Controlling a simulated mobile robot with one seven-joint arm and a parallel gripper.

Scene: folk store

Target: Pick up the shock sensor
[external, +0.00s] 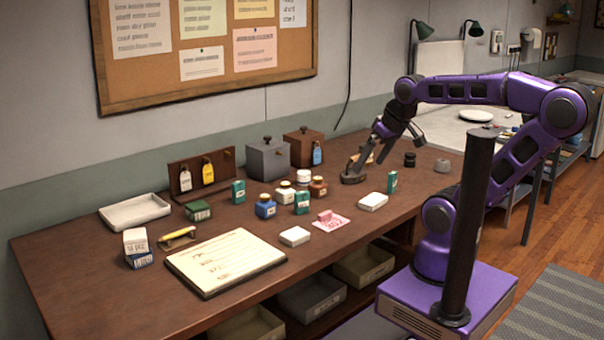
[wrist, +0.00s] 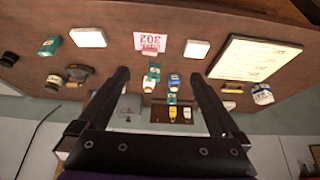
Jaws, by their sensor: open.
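No object is clearly marked as the shock sensor. Two small flat white boxes on the brown table could be it, but I cannot tell which. One white box (external: 373,201) lies right of centre and shows at upper left in the wrist view (wrist: 88,37). The other white box (external: 295,236) lies near the clipboard and shows at upper right of the wrist view (wrist: 197,49). My gripper (external: 374,150) is open and empty above the back right part of the table. Its two dark fingers (wrist: 158,76) stand wide apart in the wrist view.
A pink card (external: 331,221) lies between the white boxes. Several bottles and small green boxes (external: 302,203) crowd the middle. A dark tape dispenser (external: 354,176) stands beneath my gripper. A clipboard (external: 225,262) and white tray (external: 134,211) lie left. The right front tabletop is clearer.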

